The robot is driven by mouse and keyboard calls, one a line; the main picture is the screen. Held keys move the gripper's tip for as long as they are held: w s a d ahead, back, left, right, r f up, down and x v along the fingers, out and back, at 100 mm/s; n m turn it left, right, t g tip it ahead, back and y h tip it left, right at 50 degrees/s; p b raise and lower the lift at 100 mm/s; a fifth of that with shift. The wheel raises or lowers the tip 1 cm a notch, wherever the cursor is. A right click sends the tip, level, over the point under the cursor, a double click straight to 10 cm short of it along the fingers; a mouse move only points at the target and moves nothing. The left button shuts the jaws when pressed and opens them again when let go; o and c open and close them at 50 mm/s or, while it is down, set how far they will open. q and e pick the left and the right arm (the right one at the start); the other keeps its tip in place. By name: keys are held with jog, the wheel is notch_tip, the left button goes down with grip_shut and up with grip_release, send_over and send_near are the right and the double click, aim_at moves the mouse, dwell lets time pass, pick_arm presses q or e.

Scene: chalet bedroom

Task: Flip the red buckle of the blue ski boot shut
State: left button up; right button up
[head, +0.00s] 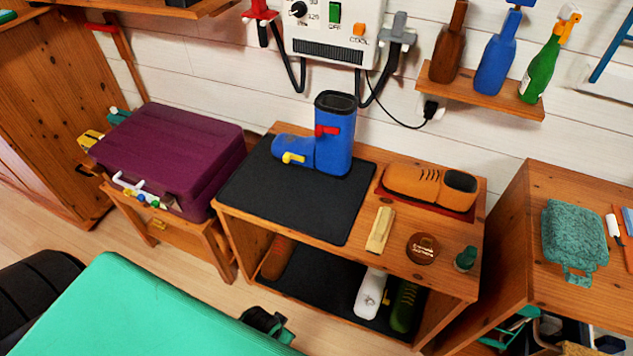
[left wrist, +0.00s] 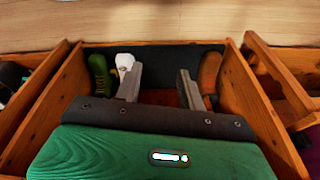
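The blue ski boot (head: 336,152) stands upright on the dark mat on top of the bench in the head view, its toe to the left. Its red buckle (head: 326,131) is on the upper shaft; how far its lever stands out is too small to tell. A yellow buckle (head: 293,158) is on the foot. In the left wrist view my left gripper (left wrist: 160,88) has its fingers apart with nothing between them, in front of the bench's lower shelf. In the head view it is mostly hidden at the bottom, well short of the boot. My right gripper is not seen.
The dark mat (head: 255,200) is clear around the boot. An orange shoe (head: 415,182), a brush (head: 380,230) and a round tin (head: 422,248) are on the bench's right half. A purple suitcase (head: 170,155) stands left. A boot dryer (head: 335,25) hangs above.

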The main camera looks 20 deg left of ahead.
pick_arm(q)
jog(key=w+r+t+b, duration=0.2)
jog(key=w+r, duration=0.2)
jog(key=r, duration=0.8)
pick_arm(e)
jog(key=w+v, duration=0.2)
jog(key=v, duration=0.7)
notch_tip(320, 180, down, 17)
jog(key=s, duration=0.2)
pick_arm(q)
jog(key=n+t+y, duration=0.4)
jog(key=t, duration=1.4)
send_near(317, 134)
jog(key=shift+g, duration=0.3)
jog(key=x, duration=0.6)
jog(key=p+x, duration=0.1)
jog(key=x, duration=0.1)
jog(key=shift+w+r, duration=0.25)
jog(key=shift+r, duration=0.15)
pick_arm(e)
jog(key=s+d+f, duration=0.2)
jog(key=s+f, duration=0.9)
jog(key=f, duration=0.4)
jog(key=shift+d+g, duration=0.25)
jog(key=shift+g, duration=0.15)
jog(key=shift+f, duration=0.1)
pick_arm(q)
grip_shut()
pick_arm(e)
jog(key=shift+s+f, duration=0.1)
